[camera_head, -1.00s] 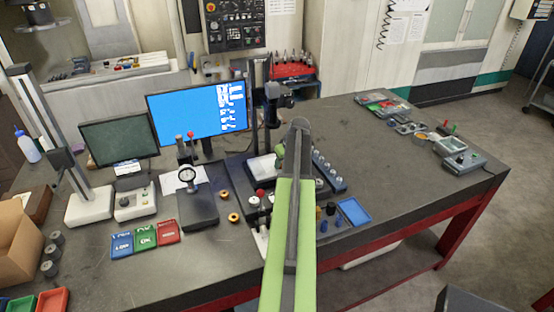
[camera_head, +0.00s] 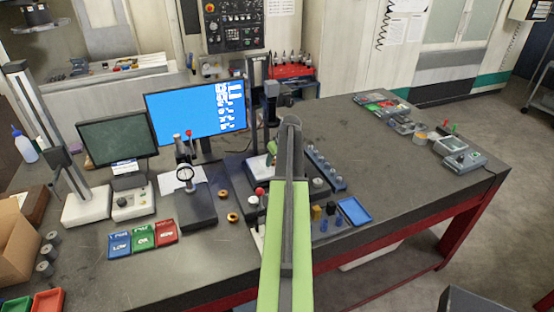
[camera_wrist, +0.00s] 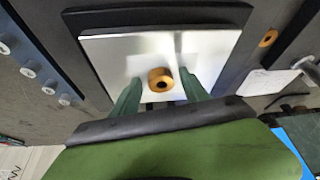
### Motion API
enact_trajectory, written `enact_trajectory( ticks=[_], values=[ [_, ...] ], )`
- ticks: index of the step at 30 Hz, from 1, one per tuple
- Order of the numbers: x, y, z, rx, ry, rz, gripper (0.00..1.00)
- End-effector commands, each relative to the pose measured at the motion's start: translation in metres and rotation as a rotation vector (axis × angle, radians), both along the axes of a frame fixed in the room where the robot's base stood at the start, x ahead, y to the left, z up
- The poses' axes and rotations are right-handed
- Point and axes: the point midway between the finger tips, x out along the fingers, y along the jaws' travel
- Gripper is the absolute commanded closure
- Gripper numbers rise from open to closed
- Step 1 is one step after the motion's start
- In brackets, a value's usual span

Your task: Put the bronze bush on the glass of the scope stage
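A bronze bush (camera_wrist: 160,83) is over the pale glass (camera_wrist: 110,50) of the scope stage in the wrist view and appears to rest on it, its bore showing. My gripper's two green fingers (camera_wrist: 160,88) stand on either side of the bush with a gap at each side, so it is open around it. In the head view the glass (camera_head: 258,165) shows left of my arm, and my gripper (camera_head: 272,150) is partly hidden there. The bush on the glass is hidden by my arm in that view.
Two more bronze rings (camera_head: 223,194) (camera_head: 233,217) lie on the bench left of the stage. A magnifier stand (camera_head: 187,178) stands further left. A rail of grey pegs (camera_head: 325,168) and a blue tray (camera_head: 354,211) lie right of my arm.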

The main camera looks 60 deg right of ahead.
Motion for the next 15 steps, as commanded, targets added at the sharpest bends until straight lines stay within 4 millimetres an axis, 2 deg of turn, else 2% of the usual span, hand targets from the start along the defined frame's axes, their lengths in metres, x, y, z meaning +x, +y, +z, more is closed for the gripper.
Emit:
enact_trajectory(
  ticks=[10,15],
  values=[
    [0.001,0.0,0.002,0.0,0.0,0.001,0.43],
    [-0.003,0.003,0.017,0.0,0.0,0.001,0.43]
  ],
)
